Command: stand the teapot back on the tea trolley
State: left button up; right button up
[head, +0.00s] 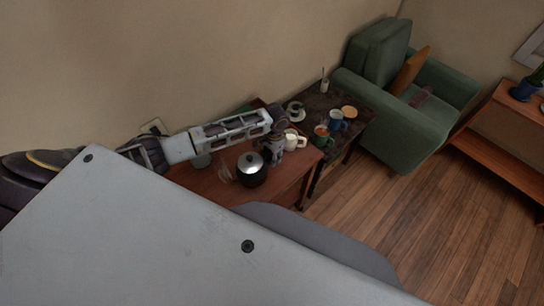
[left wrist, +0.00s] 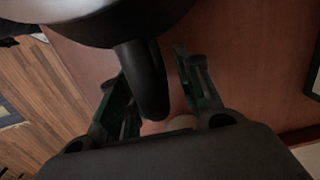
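The teapot (head: 251,177), dark with a shiny silver lid, stands upright on a reddish-brown wooden table (head: 214,184). My left gripper (head: 272,155) is at its right side. In the left wrist view the teapot's dark body (left wrist: 125,27) fills the top, and its black handle (left wrist: 147,85) reaches down between the two fingers of my left gripper (left wrist: 155,95). The fingers are apart, with a gap beside the handle, so the gripper looks open around it. The dark table that looks like the tea trolley (head: 349,103) stands to the right. My right gripper is not in view.
The dark trolley holds a blue mug (head: 336,121), a green mug (head: 322,136), a cup on a saucer (head: 296,112) and an orange-brown round thing (head: 349,112). A white mug (head: 294,141) is close beside my left gripper. A green armchair (head: 405,125) stands beyond.

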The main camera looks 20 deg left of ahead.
pick_arm(q)
jog(key=shift+w+r, duration=0.1)
jog(key=shift+r, duration=0.5)
notch_tip(320, 180, up, 11)
jog(key=shift+w+d, duration=0.2)
jog(key=shift+w, duration=0.15)
dwell(0.9)
